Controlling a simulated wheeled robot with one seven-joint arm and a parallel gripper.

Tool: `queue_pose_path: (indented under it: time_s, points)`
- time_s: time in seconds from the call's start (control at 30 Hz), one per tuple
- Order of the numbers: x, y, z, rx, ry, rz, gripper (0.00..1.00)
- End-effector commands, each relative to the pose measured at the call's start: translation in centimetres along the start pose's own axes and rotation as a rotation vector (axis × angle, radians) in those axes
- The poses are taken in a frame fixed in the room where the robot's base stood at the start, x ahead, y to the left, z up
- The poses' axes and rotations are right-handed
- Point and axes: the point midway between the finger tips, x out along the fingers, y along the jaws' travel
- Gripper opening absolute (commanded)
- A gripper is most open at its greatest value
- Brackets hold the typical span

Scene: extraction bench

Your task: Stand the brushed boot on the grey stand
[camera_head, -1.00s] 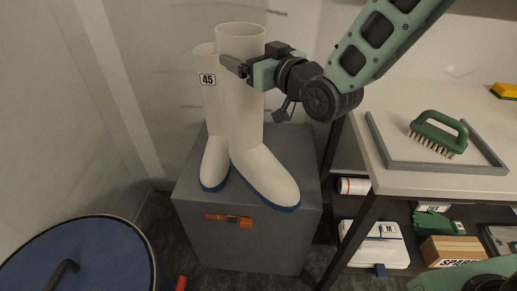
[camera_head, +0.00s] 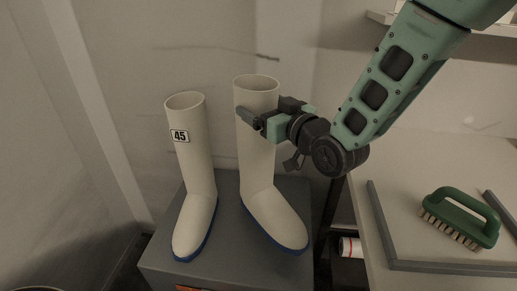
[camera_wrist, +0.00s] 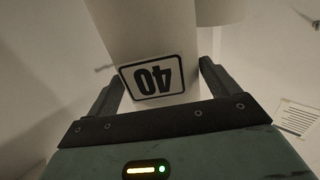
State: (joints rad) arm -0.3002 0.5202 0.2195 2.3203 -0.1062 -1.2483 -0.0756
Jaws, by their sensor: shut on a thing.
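Two off-white boots with blue soles are at the grey stand (camera_head: 228,270). My gripper (camera_head: 252,115) is shut on the upper shaft of the right boot (camera_head: 258,165). The right boot is upright over the stand, its toe toward the front right. I cannot tell whether its sole touches the stand. In the wrist view the held boot (camera_wrist: 150,35) lies between my gripper's fingers (camera_wrist: 158,88) and carries a label "40". The left boot (camera_head: 196,165), labelled "45", stands upright on the stand, apart from the held boot.
A bench (camera_head: 410,185) at the right has a grey raised frame (camera_head: 385,225) and a green brush (camera_head: 462,215) on it. A white roll (camera_head: 350,247) shows below the bench. Walls close off the back and left. A narrow gap separates the two boots.

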Motion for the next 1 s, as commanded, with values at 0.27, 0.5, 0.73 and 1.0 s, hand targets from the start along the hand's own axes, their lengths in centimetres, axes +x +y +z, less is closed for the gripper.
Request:
queue_pose_path:
  time_s: [0.27,0.5,0.73,1.0]
  points:
    - [0.1,0.0,2.5,0.0,0.003,0.0,0.16]
    - [0.1,0.0,5.4,-0.001,0.004,0.0,0.16]
    - [0.1,0.0,5.7,-0.001,0.007,0.0,0.16]
    - [0.0,0.0,6.2,-0.001,0.002,0.0,0.9]
